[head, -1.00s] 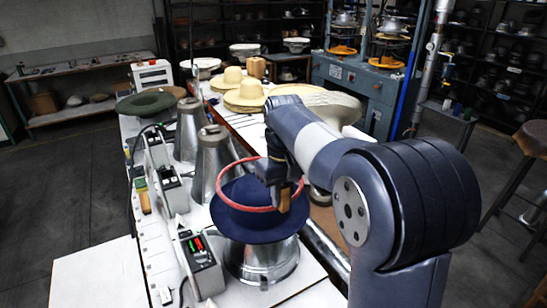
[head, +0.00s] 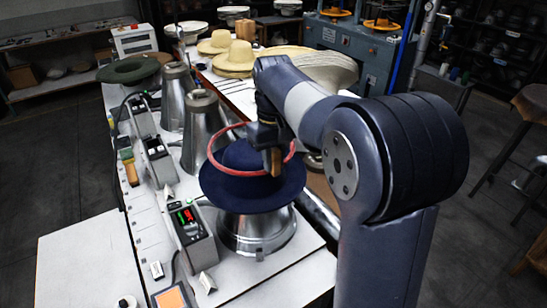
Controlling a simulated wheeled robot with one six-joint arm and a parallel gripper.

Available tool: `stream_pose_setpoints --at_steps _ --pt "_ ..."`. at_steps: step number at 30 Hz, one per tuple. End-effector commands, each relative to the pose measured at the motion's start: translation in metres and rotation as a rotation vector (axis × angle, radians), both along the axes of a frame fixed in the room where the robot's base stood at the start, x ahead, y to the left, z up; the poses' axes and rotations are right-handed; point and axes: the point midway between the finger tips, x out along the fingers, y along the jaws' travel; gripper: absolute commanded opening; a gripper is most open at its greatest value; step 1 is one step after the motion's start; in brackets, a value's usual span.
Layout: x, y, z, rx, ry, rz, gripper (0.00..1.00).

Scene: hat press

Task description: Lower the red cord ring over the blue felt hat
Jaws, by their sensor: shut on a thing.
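The blue felt hat (head: 236,191) sits brim-down on a shiny metal block (head: 256,236) near the table's front. Its wide brim is level and its crown shows partly inside the ring. The thin red cord ring (head: 211,160) shows at the crown's height, over the brim in the picture. I cannot tell whether it is around the crown or just above it. My gripper (head: 274,160) is shut on the ring's right side. The gripper and forearm hide part of the ring and the crown's right side.
Two bare metal cones (head: 204,132) stand behind the hat. A green hat (head: 128,71), straw hats (head: 235,58) and a wide pale hat (head: 308,68) lie farther back. The white front-left tabletop (head: 88,262) is largely clear.

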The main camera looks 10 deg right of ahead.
Motion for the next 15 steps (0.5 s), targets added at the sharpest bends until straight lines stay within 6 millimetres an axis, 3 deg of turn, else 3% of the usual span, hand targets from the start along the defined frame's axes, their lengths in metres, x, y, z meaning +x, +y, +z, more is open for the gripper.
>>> stream_pose_setpoints --at_steps 1,15 --pt "0.000 0.000 -0.010 0.000 -0.001 0.000 0.00" --pt "0.000 0.000 -0.057 0.000 -0.001 0.000 0.00"
